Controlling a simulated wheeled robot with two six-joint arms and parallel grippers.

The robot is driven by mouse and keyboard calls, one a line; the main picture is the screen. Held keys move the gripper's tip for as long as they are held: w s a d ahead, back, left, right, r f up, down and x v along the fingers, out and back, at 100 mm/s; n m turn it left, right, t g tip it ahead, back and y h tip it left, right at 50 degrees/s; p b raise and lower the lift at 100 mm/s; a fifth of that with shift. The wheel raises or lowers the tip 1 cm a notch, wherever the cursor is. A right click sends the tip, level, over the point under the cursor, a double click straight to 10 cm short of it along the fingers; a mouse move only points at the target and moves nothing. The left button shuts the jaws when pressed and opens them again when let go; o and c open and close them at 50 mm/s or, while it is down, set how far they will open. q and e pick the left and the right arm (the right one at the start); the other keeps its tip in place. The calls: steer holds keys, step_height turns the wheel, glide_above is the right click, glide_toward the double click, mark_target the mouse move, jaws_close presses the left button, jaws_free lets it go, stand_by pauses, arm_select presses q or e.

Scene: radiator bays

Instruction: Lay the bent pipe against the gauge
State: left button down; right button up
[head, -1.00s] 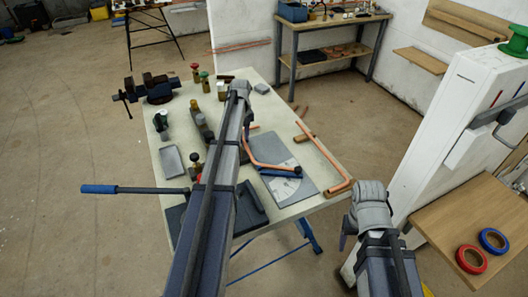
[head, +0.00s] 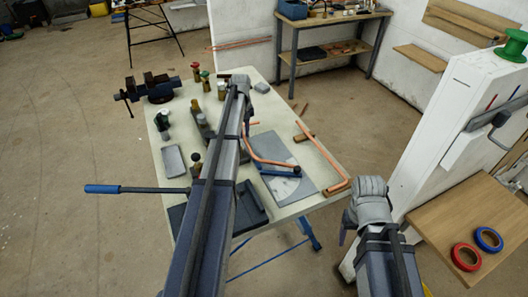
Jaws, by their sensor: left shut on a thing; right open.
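The bent pipe (head: 268,160) is copper, with its bend near my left gripper (head: 246,127) and one leg running right over the gauge. My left gripper is shut on the pipe's left part; my own arm mostly hides the grip. The gauge (head: 279,187) is a grey plate with a pale dial and a blue arm with a black knob, lying on the bench. I cannot tell whether the pipe touches the gauge. My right gripper (head: 344,232) is open and empty, beyond the bench's front right corner.
A second bent copper pipe (head: 323,161) lies on wooden blocks at the bench's right edge. A vise (head: 150,88), several small fittings and a blue-handled lever (head: 102,189) are on the left. A white wall panel and wooden shelf (head: 462,214) stand to the right.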

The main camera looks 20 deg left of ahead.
arm_select(q)
steer(key=shift+r+p, duration=2.25)
steer(key=shift+r, duration=0.05)
steer(key=shift+f, duration=0.1)
arm_select(e)
step_height(320, 180, up, 4)
steer(key=shift+r, duration=0.25)
